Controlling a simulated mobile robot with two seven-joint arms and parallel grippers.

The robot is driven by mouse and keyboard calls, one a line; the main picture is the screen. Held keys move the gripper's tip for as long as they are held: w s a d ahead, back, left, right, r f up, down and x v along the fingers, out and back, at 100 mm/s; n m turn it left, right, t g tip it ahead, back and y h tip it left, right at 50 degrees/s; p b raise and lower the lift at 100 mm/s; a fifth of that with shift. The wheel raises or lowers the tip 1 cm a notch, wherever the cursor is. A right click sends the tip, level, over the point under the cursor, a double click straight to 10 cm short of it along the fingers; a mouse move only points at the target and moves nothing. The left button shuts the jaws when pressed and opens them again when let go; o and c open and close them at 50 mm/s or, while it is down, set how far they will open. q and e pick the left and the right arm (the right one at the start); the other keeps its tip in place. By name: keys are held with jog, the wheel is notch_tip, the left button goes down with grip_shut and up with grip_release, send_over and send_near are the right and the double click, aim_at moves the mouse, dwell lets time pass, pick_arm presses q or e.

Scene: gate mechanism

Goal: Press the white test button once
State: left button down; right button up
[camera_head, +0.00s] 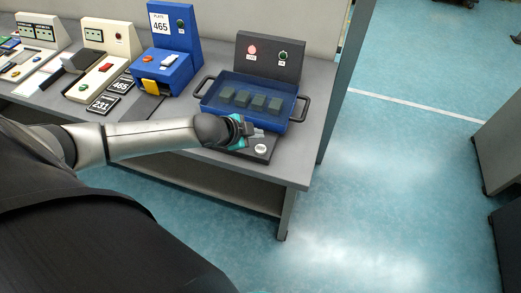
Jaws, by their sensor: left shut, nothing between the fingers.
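The white test button (261,149) is a small round cap on a dark base plate (268,157) at the front of the right-hand station on the grey table. My left gripper (257,134) is shut and empty, a little behind and above the button in the picture. The gap between fingertips and button is small, and I cannot tell whether they touch. My right gripper is not in view.
A blue tray (207,98) with two dark handles and several green blocks sits just behind the button. A dark panel (268,62) with a red light stands behind it. A blue machine (176,70) and white devices stand left. Open floor lies right.

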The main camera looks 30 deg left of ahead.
aim_at(257, 150)
pick_arm(q)
notch_tip(257, 150, down, 3)
jog(key=shift+f+b, duration=0.1)
jog(key=shift+b, duration=0.75)
jog(key=shift+f, duration=0.1)
dwell(0.6)
jog(key=shift+f, duration=0.15)
dwell(0.5)
jog(key=shift+f, duration=0.3)
jog(key=shift+f+b, duration=0.3)
jog(key=shift+f, duration=0.15)
dwell(0.6)
jog(key=shift+r, duration=0.1)
jog(key=shift+r+p, duration=0.8)
jog(key=shift+p, duration=0.25)
